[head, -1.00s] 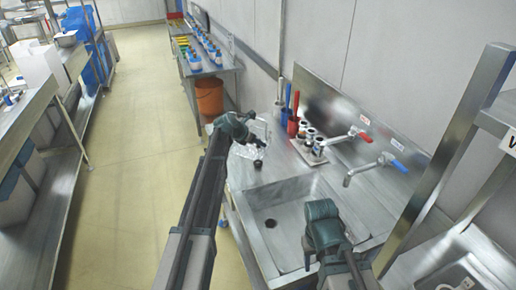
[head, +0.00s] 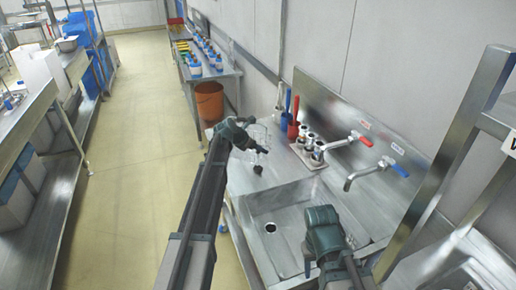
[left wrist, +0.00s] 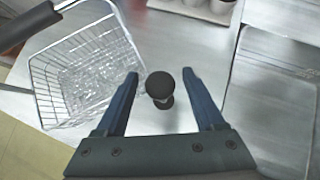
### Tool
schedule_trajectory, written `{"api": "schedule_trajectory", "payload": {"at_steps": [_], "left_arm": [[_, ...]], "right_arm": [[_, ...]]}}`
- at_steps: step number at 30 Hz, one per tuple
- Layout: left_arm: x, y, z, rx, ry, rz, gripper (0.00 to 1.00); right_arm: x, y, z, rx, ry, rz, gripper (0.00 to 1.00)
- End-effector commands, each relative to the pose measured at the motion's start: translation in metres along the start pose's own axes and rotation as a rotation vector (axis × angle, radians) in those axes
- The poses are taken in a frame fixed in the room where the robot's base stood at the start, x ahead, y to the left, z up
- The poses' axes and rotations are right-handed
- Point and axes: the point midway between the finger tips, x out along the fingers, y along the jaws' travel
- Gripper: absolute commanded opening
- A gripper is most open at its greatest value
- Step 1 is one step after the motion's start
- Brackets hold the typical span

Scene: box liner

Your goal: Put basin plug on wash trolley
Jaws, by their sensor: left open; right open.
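The black basin plug (head: 258,169) stands on the steel drainboard left of the sink. In the left wrist view the plug (left wrist: 160,87) appears between the fingertips, with a round dark top. My left gripper (head: 262,147) is open just above the plug, not closed on it; touching cannot be told. My right gripper (head: 326,260) is open and empty over the sink's front right. A steel rack (head: 440,150) with a partly cut-off label stands at the right edge; I cannot tell whether it is the wash trolley.
A wire basket (left wrist: 85,65) of clear items sits beside the plug. The sink basin (head: 285,228) is empty. A tray of jars (head: 308,150) and two taps (head: 349,140) stand behind. An orange bucket (head: 209,100) is beyond; open floor lies left.

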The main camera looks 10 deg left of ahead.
Motion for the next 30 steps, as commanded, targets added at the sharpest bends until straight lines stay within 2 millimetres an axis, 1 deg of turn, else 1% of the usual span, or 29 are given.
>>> {"api": "schedule_trajectory", "payload": {"at_steps": [5, 8, 11, 18, 21, 25, 30], "left_arm": [[-0.014, 0.000, 0.003, -0.001, 0.000, 0.001, 0.71], [-0.029, -0.001, 0.004, -0.001, 0.000, 0.001, 0.71], [-0.046, -0.001, 0.005, -0.002, 0.000, 0.001, 0.71], [-0.095, -0.001, 0.005, -0.002, 0.000, 0.001, 0.71], [-0.111, -0.001, 0.004, -0.001, 0.000, 0.001, 0.71], [-0.121, -0.001, 0.003, -0.001, 0.000, 0.000, 0.71], [-0.122, 0.000, 0.001, 0.000, 0.000, 0.000, 0.71]], "right_arm": [[-0.012, 0.001, 0.001, 0.000, 0.000, 0.000, 0.50], [-0.023, 0.002, 0.001, 0.000, 0.000, 0.000, 0.50], [-0.036, 0.003, 0.002, -0.001, 0.000, 0.000, 0.50], [-0.070, 0.007, 0.004, -0.002, 0.000, 0.000, 0.50], [-0.081, 0.008, 0.005, -0.002, 0.000, 0.000, 0.50], [-0.087, 0.008, 0.005, 0.000, 0.000, 0.000, 0.50], [-0.086, 0.008, 0.005, 0.000, 0.000, -0.001, 0.50]]}}
